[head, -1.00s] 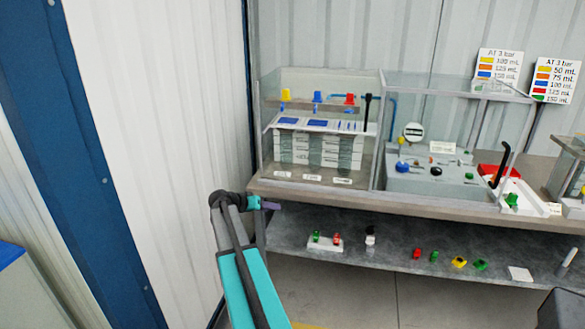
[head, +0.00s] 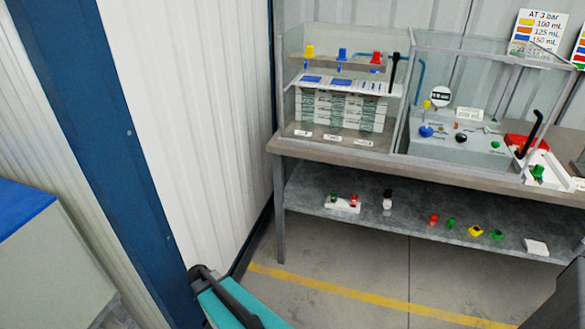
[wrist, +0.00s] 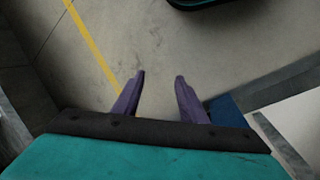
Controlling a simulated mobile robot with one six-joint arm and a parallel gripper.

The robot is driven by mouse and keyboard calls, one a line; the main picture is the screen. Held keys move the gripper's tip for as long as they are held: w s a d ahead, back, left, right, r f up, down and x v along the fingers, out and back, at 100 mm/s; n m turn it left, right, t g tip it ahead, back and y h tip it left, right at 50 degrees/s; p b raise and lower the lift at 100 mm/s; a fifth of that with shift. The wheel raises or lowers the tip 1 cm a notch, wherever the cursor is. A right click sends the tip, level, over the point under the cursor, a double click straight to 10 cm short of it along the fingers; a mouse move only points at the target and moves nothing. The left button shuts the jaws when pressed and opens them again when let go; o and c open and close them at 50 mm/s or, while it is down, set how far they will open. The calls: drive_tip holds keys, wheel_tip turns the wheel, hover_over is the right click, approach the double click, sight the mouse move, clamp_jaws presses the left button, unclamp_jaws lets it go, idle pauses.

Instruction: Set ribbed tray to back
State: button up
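My gripper (wrist: 159,76) shows in the wrist view with its two purple fingers apart and nothing between them, above the bare floor. In the head view my arm is low at the bottom and the fingers are out of sight. I cannot pick out a clearly ribbed tray. A small white tray (head: 335,206) holding green and red pieces sits on the lower shelf of the bench. A larger white tray (head: 552,172) with a red part and a green piece is on the bench top at the right. My gripper is away from both.
The bench (head: 440,171) stands against the back wall, with clear cases on top. Its lower shelf (head: 400,222) also carries several small coloured pieces. A blue-topped cabinet (head: 45,245) is at the left. The floor (head: 350,280) with a yellow line is open before the bench.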

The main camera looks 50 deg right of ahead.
drive_tip(key=s+a+f+n+g+y, duration=0.1)
drive_tip(key=s+a+f+n, duration=0.1)
drive_tip(key=s+a, duration=0.6)
drive_tip(key=s+a+f+n+g+y, duration=0.2)
drive_tip(key=s+a+f, duration=0.1)
drive_tip(key=s+a, duration=0.6)
drive_tip(key=shift+s+a+f, duration=0.15)
drive_tip(key=shift+s+f, duration=0.2)
drive_tip(key=shift+s, duration=0.35)
drive_tip(key=shift+c, duration=1)
